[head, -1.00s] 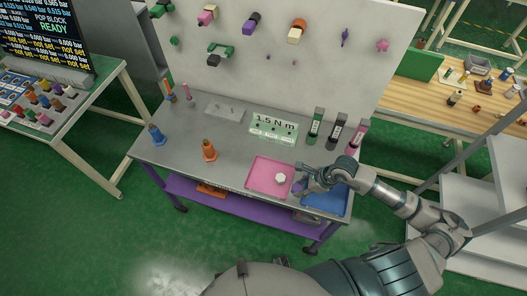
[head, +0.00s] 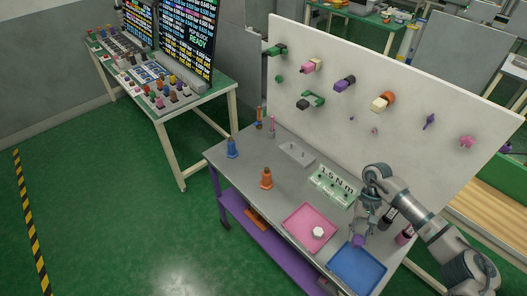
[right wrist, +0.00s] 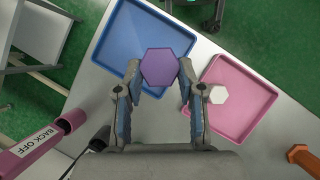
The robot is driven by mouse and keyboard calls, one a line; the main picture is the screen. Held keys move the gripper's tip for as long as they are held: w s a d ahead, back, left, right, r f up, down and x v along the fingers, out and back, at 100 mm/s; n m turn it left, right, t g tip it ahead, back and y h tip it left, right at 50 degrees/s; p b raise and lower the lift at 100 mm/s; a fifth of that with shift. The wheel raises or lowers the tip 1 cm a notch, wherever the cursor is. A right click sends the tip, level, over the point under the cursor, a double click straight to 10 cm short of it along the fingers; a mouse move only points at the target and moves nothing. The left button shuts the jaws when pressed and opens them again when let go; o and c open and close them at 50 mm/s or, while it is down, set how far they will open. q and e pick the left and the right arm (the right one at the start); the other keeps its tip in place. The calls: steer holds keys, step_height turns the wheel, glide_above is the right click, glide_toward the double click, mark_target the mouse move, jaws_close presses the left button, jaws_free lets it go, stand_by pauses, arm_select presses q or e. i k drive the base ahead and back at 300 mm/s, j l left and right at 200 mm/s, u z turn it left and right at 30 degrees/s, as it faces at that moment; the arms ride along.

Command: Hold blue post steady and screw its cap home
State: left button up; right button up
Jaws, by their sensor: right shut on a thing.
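The blue post (head: 232,148) stands upright at the left end of the grey bench, with nothing touching it. My right gripper (head: 359,233) is shut on a purple hexagonal cap (head: 358,241), by the back edge of the blue tray in the head view. The right wrist view shows the cap (right wrist: 160,67) between both fingertips, its flat hexagonal face toward the camera. A white cap (head: 318,232) sits in the pink tray (head: 296,222); it also shows in the right wrist view (right wrist: 218,95). My left gripper is not in view.
An orange post (head: 266,179) stands between the blue post and the pink tray. The blue tray (head: 350,276) looks empty. A green 1.5 N m plate (head: 332,186) and a small grey block (head: 297,153) lie behind. A white pegboard (head: 400,70) rises along the back.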

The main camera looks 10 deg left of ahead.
mark_target(232, 153)
steer(key=i+j, duration=0.2)
steer(key=j, duration=0.25)
steer(key=i+j, duration=0.25)
steer(key=j, duration=0.15)
steer(key=i+j, duration=0.2)
steer(key=j, duration=0.25)
steer(key=i+j, duration=0.25)
steer(key=j, duration=0.15)
steer(key=u, duration=0.05)
